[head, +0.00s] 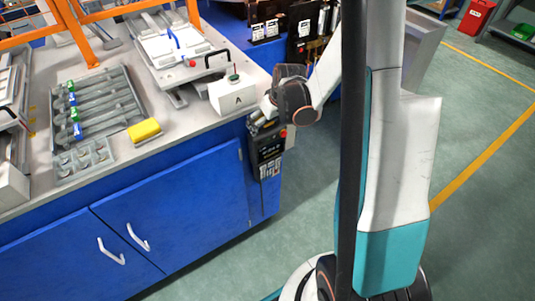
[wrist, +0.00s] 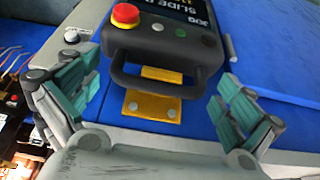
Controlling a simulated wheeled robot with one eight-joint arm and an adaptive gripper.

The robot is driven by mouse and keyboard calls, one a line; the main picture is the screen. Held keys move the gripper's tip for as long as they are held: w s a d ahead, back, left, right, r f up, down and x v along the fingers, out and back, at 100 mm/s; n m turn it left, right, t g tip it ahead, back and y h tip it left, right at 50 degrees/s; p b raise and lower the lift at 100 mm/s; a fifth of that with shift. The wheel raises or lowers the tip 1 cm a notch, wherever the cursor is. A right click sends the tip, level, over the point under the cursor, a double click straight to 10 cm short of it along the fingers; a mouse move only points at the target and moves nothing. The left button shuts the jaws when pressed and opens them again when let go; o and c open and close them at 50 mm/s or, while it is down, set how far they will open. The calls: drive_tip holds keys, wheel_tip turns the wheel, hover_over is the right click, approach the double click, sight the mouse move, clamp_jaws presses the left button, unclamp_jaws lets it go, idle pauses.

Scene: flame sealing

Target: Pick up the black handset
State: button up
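The black handset (wrist: 165,45) has a screen, a red button, small grey and green buttons and a loop handle at its near end. It fills the upper middle of the wrist view. In the head view the handset (head: 269,158) hangs upright at the blue cabinet's right end. My gripper (wrist: 157,90) is open, its teal-padded fingers apart on either side of the loop handle. No finger clearly touches it. In the head view my gripper (head: 266,118) is at the top of the handset, and its fingers are partly hidden by the wrist.
A yellow bracket (wrist: 152,105) shows through and below the handle against the blue cabinet panel (wrist: 270,80). A white box marked A (head: 232,96) stands on the worktop close to my wrist. A yellow block (head: 145,131) lies farther left. The floor (head: 310,190) beside the cabinet is clear.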

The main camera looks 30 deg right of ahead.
drive_tip(key=c, duration=1.8)
drive_tip(key=shift+c, duration=0.2)
drive_tip(key=shift+r+p, duration=0.35)
drive_tip(key=shift+r, duration=0.35)
drive_tip(key=shift+s+r, duration=0.1)
drive_tip(key=shift+s, duration=0.05)
drive_tip(key=s+p, duration=0.2)
drive_tip(key=s, duration=1.5)
drive_tip(key=shift+s+d, duration=0.3)
drive_tip(key=shift+s, duration=0.05)
